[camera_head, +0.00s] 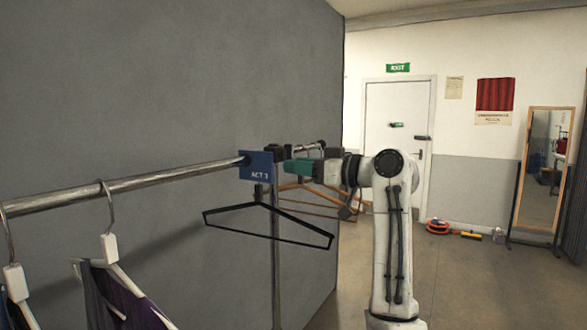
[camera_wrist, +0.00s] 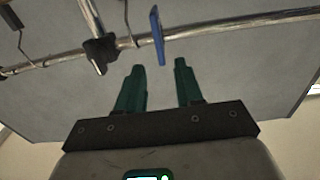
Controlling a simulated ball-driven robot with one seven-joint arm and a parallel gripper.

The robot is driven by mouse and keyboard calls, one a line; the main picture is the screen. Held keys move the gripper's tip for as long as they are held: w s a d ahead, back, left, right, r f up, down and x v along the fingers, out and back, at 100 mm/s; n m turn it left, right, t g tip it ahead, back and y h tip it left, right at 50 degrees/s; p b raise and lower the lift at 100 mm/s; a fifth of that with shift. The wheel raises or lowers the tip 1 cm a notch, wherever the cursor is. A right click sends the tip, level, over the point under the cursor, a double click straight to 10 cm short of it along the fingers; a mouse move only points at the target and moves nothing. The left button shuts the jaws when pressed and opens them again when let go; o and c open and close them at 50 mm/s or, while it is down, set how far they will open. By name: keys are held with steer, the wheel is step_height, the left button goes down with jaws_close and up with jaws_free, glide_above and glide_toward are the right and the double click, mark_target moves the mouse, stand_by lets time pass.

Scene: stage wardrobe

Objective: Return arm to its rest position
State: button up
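My gripper (camera_head: 291,166) is at the far end of the clothes rail (camera_head: 130,184), level with the rail and just right of the blue ACT 1 sign (camera_head: 257,166). In the wrist view its two green fingers (camera_wrist: 159,65) stand apart with nothing visible between them. The rail (camera_wrist: 220,28) and the edge-on blue sign (camera_wrist: 157,36) lie beyond the fingertips. My arm (camera_head: 392,230) reaches left toward the rail from the middle right. An empty black hanger (camera_head: 268,236) hangs below the sign, apart from the fingers.
Clothes on white-necked hangers (camera_head: 109,246) hang at the near left. Wooden hangers (camera_head: 318,202) hang behind my gripper, partly hidden by my arm. A grey wall panel (camera_head: 220,80) stands behind the rail. Open floor (camera_head: 470,270) lies right of my arm, toward a standing mirror (camera_head: 541,165).

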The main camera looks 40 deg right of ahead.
stand_by(0.4)
steer(key=s+a+f+m+g+h, duration=0.1)
steer(key=s+a+f+g, duration=0.2)
steer(key=f, duration=0.9)
steer(key=s+a+f+m+g+h, duration=0.15)
steer(key=a+f, duration=0.35)
steer(key=f, duration=0.8)
steer(key=s+a+f+m+g, duration=0.1)
steer(key=s+a+f+g, duration=0.25)
steer(key=f, duration=0.85)
steer(key=s+a+f+g+h, duration=0.1)
steer(key=s+a+f+g, duration=0.1)
steer(key=s+f, duration=0.4)
steer(key=s+a+f+g+h, duration=0.1)
steer(key=s+f, duration=0.6)
steer(key=s, duration=0.9)
steer(key=s+a+f+g+h, duration=0.1)
steer(key=s+a+f+g, duration=0.3)
steer(key=s, duration=0.7)
step_height(320, 180, down, 2)
steer(key=shift+s+f+m+g, duration=0.15)
steer(key=shift+m+g, duration=0.2)
steer(key=shift+g, duration=0.25)
